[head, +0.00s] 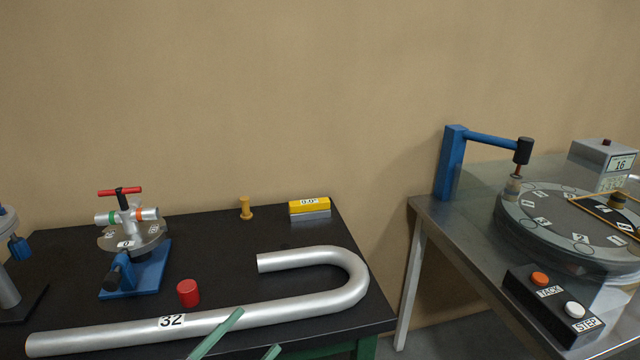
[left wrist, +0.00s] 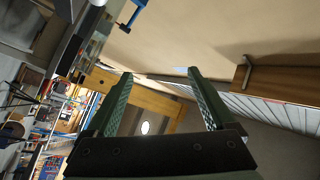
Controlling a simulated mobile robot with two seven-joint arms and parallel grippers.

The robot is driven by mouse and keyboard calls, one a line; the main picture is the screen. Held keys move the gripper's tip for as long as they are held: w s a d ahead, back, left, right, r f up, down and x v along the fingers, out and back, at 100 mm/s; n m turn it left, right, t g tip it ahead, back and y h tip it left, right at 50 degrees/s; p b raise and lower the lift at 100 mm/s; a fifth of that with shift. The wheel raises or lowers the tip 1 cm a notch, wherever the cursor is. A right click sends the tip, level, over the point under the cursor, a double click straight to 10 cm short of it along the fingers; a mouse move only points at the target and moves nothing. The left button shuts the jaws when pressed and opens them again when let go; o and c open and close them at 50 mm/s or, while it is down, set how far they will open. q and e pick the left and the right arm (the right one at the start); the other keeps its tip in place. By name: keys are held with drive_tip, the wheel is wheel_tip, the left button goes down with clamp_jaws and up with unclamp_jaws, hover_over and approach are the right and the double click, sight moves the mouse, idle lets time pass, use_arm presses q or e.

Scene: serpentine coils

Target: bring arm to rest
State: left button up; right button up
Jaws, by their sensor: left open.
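My left gripper (head: 256,333) shows at the bottom of the head view as two green fingers, in front of the black bench's front edge. In the left wrist view its two fingers (left wrist: 160,100) stand apart with nothing between them. A bent silver tube (head: 215,322) marked 32 lies on the black bench (head: 225,240); one finger overlaps its near straight part in the picture. I cannot tell whether they touch. My right gripper is not in view.
A blue-based fixture with a red handle (head: 120,191), a red cylinder (head: 188,292), a yellow block (head: 309,206) and a brass peg (head: 246,207) stand on the bench. A steel table (head: 440,215) at right holds a round indexing machine (head: 560,230) and button box (head: 552,305). A gap separates the tables.

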use_arm(q)
drive_tip(key=s+a+f+n+y, duration=0.1)
drive_tip(key=a+f+n+y, duration=0.1)
drive_tip(key=f+n+y, duration=0.3)
drive_tip(key=s+a+f+n+y, duration=0.1)
drive_tip(key=a+f+n+y, duration=0.3)
drive_tip(key=f, duration=0.3)
drive_tip(key=s+f+n+g+y+p, duration=0.1)
drive_tip(key=s+f+n+g, duration=0.5)
drive_tip(key=s+f, duration=0.7)
wheel_tip(320, 180, down, 3)
drive_tip(key=shift+d+g+y, duration=0.15)
drive_tip(key=shift+g+y, duration=0.45)
drive_tip(key=shift+y, duration=0.2)
